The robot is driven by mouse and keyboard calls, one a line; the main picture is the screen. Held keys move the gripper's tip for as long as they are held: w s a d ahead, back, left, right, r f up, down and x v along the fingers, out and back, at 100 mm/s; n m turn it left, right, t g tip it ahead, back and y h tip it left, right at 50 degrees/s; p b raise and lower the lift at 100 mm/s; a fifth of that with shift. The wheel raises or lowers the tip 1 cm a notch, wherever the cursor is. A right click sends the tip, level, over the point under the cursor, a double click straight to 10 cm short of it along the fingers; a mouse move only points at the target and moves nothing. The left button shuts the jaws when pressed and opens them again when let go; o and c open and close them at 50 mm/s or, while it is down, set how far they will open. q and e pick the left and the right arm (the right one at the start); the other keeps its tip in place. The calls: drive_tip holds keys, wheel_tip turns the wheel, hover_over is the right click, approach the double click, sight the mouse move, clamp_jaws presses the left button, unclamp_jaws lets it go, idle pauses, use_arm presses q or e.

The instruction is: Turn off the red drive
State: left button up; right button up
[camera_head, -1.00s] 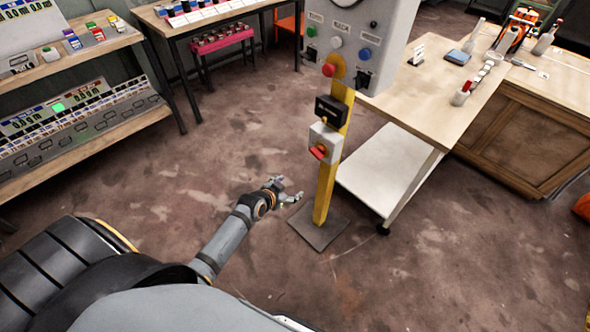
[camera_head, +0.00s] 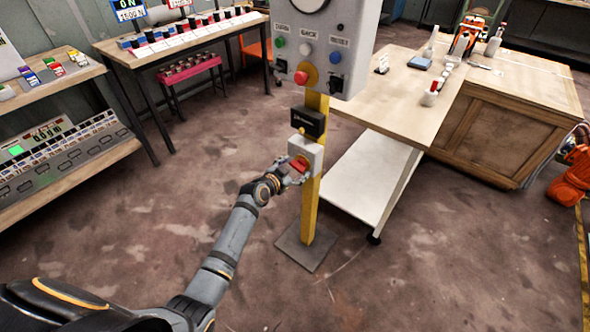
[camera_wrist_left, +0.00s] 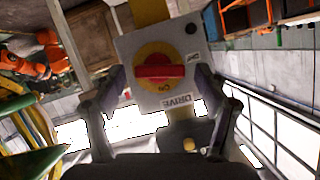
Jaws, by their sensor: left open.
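The drive switch is a red rotary handle (camera_head: 299,164) on a grey box (camera_head: 306,148), fixed to a yellow post (camera_head: 312,200). In the left wrist view the red handle (camera_wrist_left: 160,71) lies across a yellow disc (camera_wrist_left: 160,54). My left gripper (camera_head: 284,178) is at the switch in the head view. In the left wrist view its open fingers (camera_wrist_left: 160,78) stand either side of the box, with the handle between them. I cannot tell if they touch. My right gripper is not in view.
Above the switch are a black box (camera_head: 308,122) and a grey control panel (camera_head: 322,50) with buttons. A wooden workbench (camera_head: 405,105) with a white lower shelf (camera_head: 365,182) stands close to the right. Floor left of the post is clear.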

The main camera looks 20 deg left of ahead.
use_arm(q)
drive_tip(key=shift+w+f, duration=0.1)
drive_tip(key=shift+w, duration=0.15)
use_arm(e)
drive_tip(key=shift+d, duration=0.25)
use_arm(q)
drive_tip(key=shift+c, duration=0.2)
drive_tip(key=c, duration=1.1)
drive_tip(key=shift+a+f+n+h+b, duration=0.1)
drive_tip(key=shift+f+n+h+b, duration=0.25)
drive_tip(key=shift+n+b, duration=0.3)
drive_tip(key=shift+r+n+h+b, duration=0.25)
drive_tip(key=shift+n+h+b, duration=0.1)
drive_tip(key=shift+n+b, duration=0.1)
drive_tip(key=shift+r+g, duration=0.1)
drive_tip(key=shift+g, duration=0.2)
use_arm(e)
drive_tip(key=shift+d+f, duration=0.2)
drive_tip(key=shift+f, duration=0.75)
use_arm(q)
drive_tip(key=o, duration=1.1)
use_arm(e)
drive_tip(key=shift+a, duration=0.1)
